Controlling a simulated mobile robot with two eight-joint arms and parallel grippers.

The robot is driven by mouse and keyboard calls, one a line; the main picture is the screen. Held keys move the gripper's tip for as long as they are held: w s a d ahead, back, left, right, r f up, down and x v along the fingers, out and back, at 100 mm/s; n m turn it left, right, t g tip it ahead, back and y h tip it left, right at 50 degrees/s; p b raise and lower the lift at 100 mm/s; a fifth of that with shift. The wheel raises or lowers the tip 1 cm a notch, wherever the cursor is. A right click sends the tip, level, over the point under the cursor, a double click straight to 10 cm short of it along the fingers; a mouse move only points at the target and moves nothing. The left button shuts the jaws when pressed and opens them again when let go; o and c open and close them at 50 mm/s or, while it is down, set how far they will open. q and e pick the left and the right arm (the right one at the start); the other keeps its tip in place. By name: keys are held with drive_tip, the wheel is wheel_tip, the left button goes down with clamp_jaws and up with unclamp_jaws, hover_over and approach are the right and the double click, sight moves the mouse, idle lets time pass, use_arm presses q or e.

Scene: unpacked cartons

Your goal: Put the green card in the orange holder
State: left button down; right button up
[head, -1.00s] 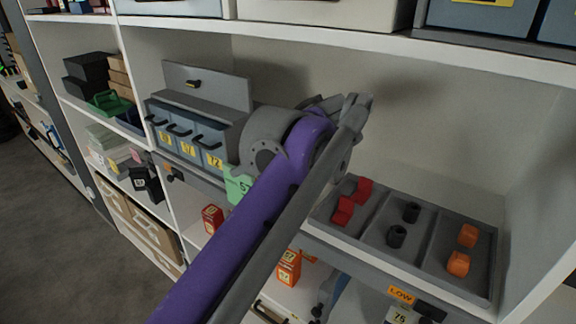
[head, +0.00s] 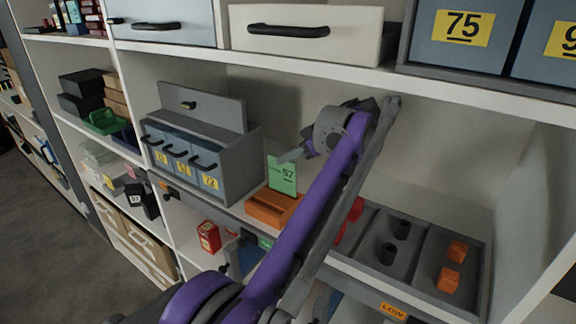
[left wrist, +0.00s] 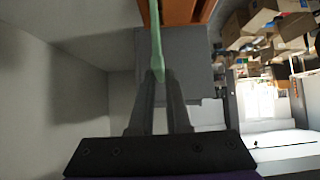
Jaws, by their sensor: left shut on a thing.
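The green card (head: 283,175), marked 57, stands upright at the orange holder (head: 272,208) on the middle shelf. My left gripper (head: 291,156) is shut on the card near its top edge. In the left wrist view the card (left wrist: 157,45) runs from between the fingers (left wrist: 158,80) up to the orange holder (left wrist: 185,12), with orange on both sides of it. The card's lower edge meets the holder; I cannot tell how deep it sits in a slot. My right gripper is not in view.
A grey drawer cabinet (head: 235,165) stands just left of the holder. A grey tray (head: 415,285) with red, black and orange pieces lies to the right. The shelf above (head: 330,62) overhangs my arm. A red box (head: 208,236) stands on the shelf below.

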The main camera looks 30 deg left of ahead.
sight(288, 165)
use_arm(q)
wheel_tip(288, 165, down, 3)
drive_tip(key=shift+f, duration=0.1)
drive_tip(key=shift+s, duration=0.2)
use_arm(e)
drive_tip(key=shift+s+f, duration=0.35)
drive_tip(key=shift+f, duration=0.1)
use_arm(q)
drive_tip(key=shift+w, duration=0.1)
drive_tip(key=c, duration=1.2)
unclamp_jaws()
drive_tip(key=shift+c, duration=0.2)
drive_tip(key=o, duration=0.4)
drive_tip(key=shift+c, duration=0.2)
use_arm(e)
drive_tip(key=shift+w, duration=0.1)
use_arm(q)
drive_tip(key=v, duration=0.7)
drive_tip(key=shift+d+r+p, duration=0.25)
drive_tip(key=shift+r+p, duration=0.05)
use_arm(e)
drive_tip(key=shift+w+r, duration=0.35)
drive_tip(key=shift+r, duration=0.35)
